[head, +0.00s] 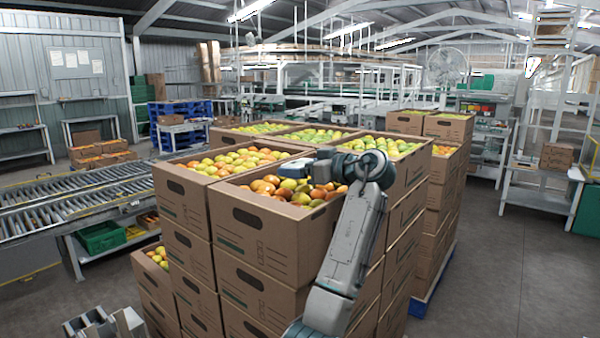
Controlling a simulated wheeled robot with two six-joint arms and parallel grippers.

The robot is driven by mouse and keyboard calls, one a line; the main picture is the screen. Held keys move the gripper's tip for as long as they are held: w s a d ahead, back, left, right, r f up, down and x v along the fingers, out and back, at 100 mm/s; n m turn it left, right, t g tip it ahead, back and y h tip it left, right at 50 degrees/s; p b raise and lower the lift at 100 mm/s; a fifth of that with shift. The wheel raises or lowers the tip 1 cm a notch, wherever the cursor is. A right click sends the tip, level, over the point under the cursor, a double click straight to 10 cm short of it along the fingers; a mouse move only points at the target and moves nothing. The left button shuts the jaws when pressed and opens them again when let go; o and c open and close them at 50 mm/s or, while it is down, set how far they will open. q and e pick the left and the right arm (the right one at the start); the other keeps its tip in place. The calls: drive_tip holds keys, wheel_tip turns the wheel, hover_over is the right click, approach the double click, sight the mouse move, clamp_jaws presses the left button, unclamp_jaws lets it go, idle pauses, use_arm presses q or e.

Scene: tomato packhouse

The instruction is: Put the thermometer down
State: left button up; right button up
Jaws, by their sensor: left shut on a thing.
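My left gripper (320,167) is over the open top of the front carton, at the end of my grey arm, and points to the left of the picture. It is shut on a small blue and white device, which looks like the thermometer (291,169). The device is just above the far edge of the front carton (262,225), close to the fruit. The fingers partly hide it, and I cannot tell whether it touches the carton or the fruit.
Stacked cartons of red, orange and green tomatoes (235,161) crowd around the gripper. A roller conveyor (70,203) runs at the left, with a green crate (100,237) below it. The floor (500,270) at right is clear.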

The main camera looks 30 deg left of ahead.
use_arm(q)
wheel_tip(320, 180, down, 2)
drive_tip(key=shift+a+f+p, duration=0.1)
drive_tip(key=shift+p, duration=0.25)
drive_tip(key=shift+d+f, duration=0.1)
drive_tip(key=shift+d, duration=0.1)
drive_tip(key=shift+f, duration=0.1)
drive_tip(key=o, duration=1)
drive_tip(key=shift+a, duration=0.1)
